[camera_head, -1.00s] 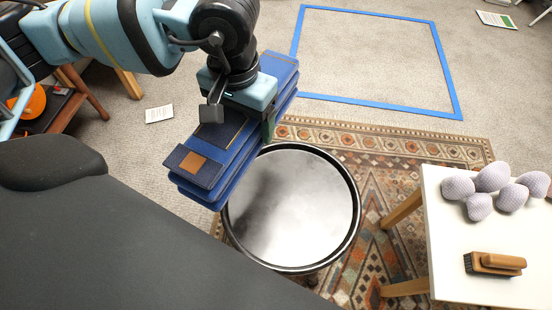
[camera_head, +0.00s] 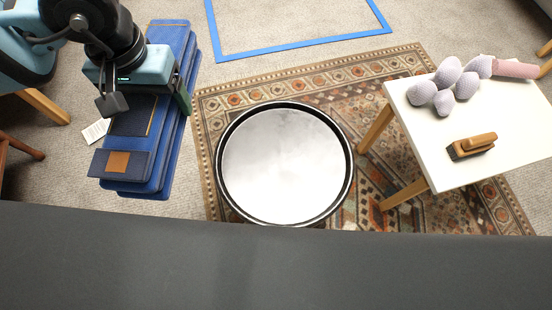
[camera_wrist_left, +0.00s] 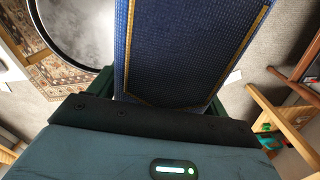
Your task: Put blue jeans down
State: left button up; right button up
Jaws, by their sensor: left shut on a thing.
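The folded blue jeans (camera_head: 168,137) hang in layers, with a tan patch near the lower end, at the left of the head view. My left gripper (camera_head: 150,100) is shut on them and holds them above the carpet, left of the round tray table. The jeans fill the space between the fingers in the left wrist view (camera_wrist_left: 190,45). The fingertips are mostly hidden by the cloth. My right gripper is not in view.
A round black-rimmed tray table (camera_head: 350,165) stands empty on a patterned rug (camera_head: 400,75). A white table (camera_head: 520,140) at the right bears several pale lumpy items (camera_head: 443,88), a pink roll (camera_head: 515,69) and a wooden brush (camera_head: 472,146). A blue taped outline (camera_head: 300,46) marks the floor behind.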

pick_arm(q)
jog(key=shift+d, duration=0.1)
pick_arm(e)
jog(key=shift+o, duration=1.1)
pick_arm(q)
jog(key=d+f+m+b, duration=0.2)
jog(key=d+f+b, duration=0.1)
jog(key=d+f, duration=1)
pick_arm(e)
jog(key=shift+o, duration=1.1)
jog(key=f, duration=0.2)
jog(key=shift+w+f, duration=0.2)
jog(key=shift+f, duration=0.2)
pick_arm(q)
jog(key=s+d+f+m+b, duration=0.1)
jog(key=s+d+f, duration=0.2)
jog(key=d, duration=0.7)
jog(key=s+d+f+m+b, duration=0.1)
jog(key=s+d+f, duration=0.3)
jog(key=d, duration=0.6)
jog(key=shift+s+d+m, duration=0.2)
jog(key=shift+m, duration=0.4)
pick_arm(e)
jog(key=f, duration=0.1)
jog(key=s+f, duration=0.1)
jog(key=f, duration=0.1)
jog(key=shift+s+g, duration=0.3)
